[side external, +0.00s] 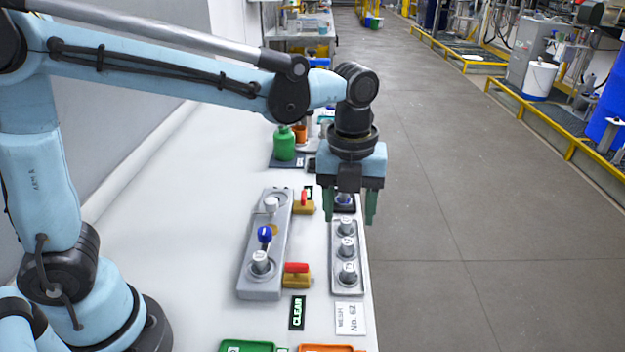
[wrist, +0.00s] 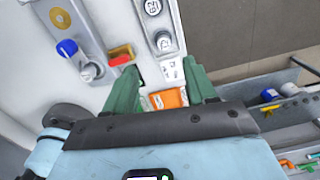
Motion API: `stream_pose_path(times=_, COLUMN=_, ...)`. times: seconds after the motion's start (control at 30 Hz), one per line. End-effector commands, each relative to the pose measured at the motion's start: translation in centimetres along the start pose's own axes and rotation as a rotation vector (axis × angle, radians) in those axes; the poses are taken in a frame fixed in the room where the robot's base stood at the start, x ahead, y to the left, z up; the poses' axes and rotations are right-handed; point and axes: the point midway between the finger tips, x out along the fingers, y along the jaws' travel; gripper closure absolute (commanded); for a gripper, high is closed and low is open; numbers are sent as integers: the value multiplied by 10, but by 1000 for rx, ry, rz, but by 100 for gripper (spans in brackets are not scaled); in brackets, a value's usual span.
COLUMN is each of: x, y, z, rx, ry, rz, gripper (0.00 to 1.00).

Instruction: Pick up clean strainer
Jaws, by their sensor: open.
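Several items with white tops, which look like strainers, stand upright in a row in a grey tray (side external: 362,284): a near one (side external: 348,270), a middle one (side external: 347,246) and a far one (side external: 344,226). A card reading "MESH No. 62" (side external: 350,318) lies in front of the tray. My gripper (side external: 350,215) is open and empty, pointing down over the tray's far end. In the wrist view its green fingers (wrist: 160,75) are apart, with no strainer between them. I cannot tell which strainer is clean.
A "CLEAR" sign (side external: 297,313), a green tray (side external: 247,346) and an orange tray (side external: 330,348) are in front. A green bottle (side external: 284,146) stands behind.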

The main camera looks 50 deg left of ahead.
Motion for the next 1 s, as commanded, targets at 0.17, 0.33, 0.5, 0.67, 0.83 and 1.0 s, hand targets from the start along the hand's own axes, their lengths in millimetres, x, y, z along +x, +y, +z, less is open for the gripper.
stream_pose_path(times=0.17, x=6, y=-9, z=-3, rx=142, ry=20, rz=27, gripper=44)
stream_pose_path(times=0.33, x=24, y=-9, z=-4, rx=156, ry=21, rz=29, gripper=44)
stream_pose_path(times=0.5, x=50, y=-8, z=-4, rx=153, ry=21, rz=28, gripper=44)
stream_pose_path(times=0.67, x=68, y=-7, z=-5, rx=152, ry=20, rz=27, gripper=44)
stream_pose_path(times=0.83, x=75, y=-7, z=-5, rx=152, ry=20, rz=27, gripper=44)
stream_pose_path(times=1.0, x=93, y=-7, z=-8, rx=151, ry=20, rz=27, gripper=44)
